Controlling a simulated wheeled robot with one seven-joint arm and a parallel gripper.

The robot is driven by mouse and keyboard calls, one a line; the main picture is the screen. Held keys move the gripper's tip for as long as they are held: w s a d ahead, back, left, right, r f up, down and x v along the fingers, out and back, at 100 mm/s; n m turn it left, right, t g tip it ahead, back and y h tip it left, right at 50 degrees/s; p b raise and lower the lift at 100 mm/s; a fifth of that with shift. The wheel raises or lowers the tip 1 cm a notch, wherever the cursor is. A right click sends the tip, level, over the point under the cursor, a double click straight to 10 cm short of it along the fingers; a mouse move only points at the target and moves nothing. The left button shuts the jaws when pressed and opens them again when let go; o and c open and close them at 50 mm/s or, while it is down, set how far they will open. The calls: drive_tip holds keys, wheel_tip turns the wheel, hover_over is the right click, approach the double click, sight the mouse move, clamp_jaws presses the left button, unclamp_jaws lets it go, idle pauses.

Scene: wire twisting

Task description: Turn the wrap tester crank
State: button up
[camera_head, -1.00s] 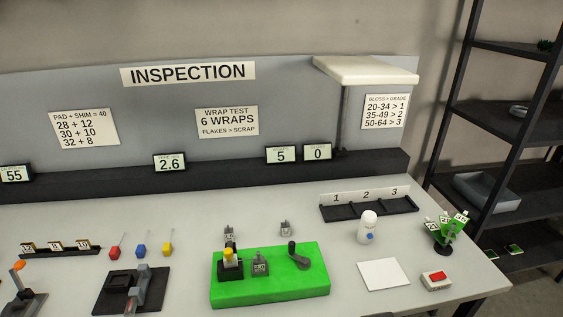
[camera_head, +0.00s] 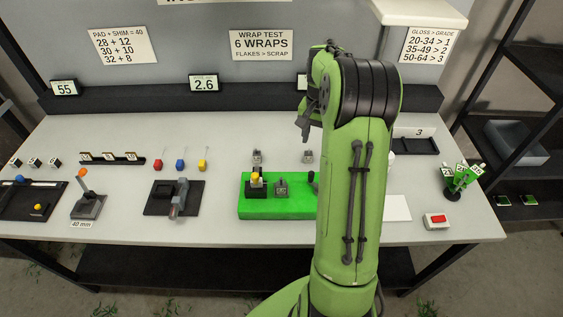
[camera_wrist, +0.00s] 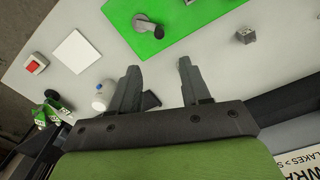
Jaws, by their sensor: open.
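The wrap tester is a bright green block (camera_head: 275,210) on the bench, with a yellow-topped post (camera_head: 257,178) and a small grey part (camera_head: 281,188) on top. Its dark crank (camera_head: 313,182) is at the block's right and is partly hidden by my arm in the head view. In the wrist view, the crank (camera_wrist: 148,26) lies on the green block (camera_wrist: 170,22) beyond my fingertips. My gripper (camera_wrist: 158,72) is open, with nothing seen held, and is apart from the crank.
In the wrist view, a white bottle (camera_wrist: 102,95) stands near my left finger. A white pad (camera_wrist: 76,51) and a red-button box (camera_wrist: 36,63) lie farther left. A small grey clamp (camera_wrist: 246,35) is at the right. Green sample tags (camera_head: 460,176) stand at the bench's right end.

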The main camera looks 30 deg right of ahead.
sight(312, 172)
wheel_tip(312, 172, down, 16)
drive_tip(key=shift+s+f, duration=0.1)
clamp_jaws()
idle(0.4)
drive_tip(key=shift+d, duration=0.1)
drive_tip(key=m+b, duration=0.1)
drive_tip(key=d+m, duration=0.1)
drive_tip(key=m, duration=0.1)
drive_tip(key=m+b, duration=0.1)
drive_tip(key=shift+d+b, duration=0.3)
drive_tip(key=shift+s+d+m+b, duration=0.1)
drive_tip(key=shift+d+m+b, duration=0.2)
drive_tip(key=shift+m, duration=0.5)
drive_tip(key=shift+s+d+m+b, duration=0.1)
drive_tip(key=shift+d+m+b, duration=0.15)
drive_tip(key=shift+m, duration=0.55)
drive_tip(key=shift+s+d+m+b, duration=0.1)
drive_tip(key=shift+d+m+b, duration=0.15)
drive_tip(key=shift+m, duration=0.55)
